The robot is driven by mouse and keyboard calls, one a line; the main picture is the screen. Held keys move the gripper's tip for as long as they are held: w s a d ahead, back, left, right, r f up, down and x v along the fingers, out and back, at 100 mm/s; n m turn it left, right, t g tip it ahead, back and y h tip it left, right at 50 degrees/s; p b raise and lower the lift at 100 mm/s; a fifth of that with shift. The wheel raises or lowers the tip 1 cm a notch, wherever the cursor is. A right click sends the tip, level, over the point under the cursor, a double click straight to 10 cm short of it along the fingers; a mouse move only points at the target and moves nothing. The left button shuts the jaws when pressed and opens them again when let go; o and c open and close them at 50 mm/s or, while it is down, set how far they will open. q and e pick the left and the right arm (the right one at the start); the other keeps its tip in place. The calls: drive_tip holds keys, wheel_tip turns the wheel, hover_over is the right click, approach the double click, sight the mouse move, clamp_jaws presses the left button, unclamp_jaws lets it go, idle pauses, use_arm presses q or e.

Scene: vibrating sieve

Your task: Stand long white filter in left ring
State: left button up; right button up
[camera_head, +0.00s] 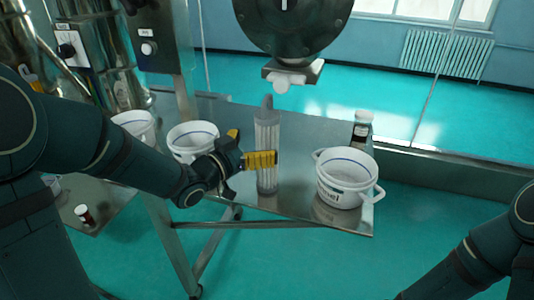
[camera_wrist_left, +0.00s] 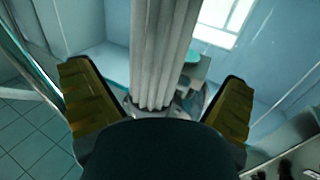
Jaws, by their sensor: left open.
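The long white filter (camera_head: 267,140) is a pale fluted cylinder, standing about upright over the metal table. My left gripper (camera_head: 248,150) is beside it, with its yellow fingers at the filter's lower half. In the left wrist view the filter (camera_wrist_left: 162,50) rises between the two fingers of the open gripper (camera_wrist_left: 155,78), with gaps on both sides. The filter's lower end is partly hidden by the dark gripper body there. I cannot make out the left ring or tell whether the filter's base is seated in it. My right gripper is out of view.
A white labelled bucket (camera_head: 345,180) and a dark bottle with a white cap (camera_head: 362,128) stand to the right on the metal table (camera_head: 225,112). More white buckets (camera_head: 192,137) stand left.

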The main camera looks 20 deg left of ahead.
sight(268, 138)
use_arm(q)
drive_tip(key=x, duration=0.3)
drive_tip(key=shift+w+d, duration=0.3)
drive_tip(key=shift+d, duration=0.05)
drive_tip(key=c, duration=1.4)
drive_tip(key=shift+r, duration=0.1)
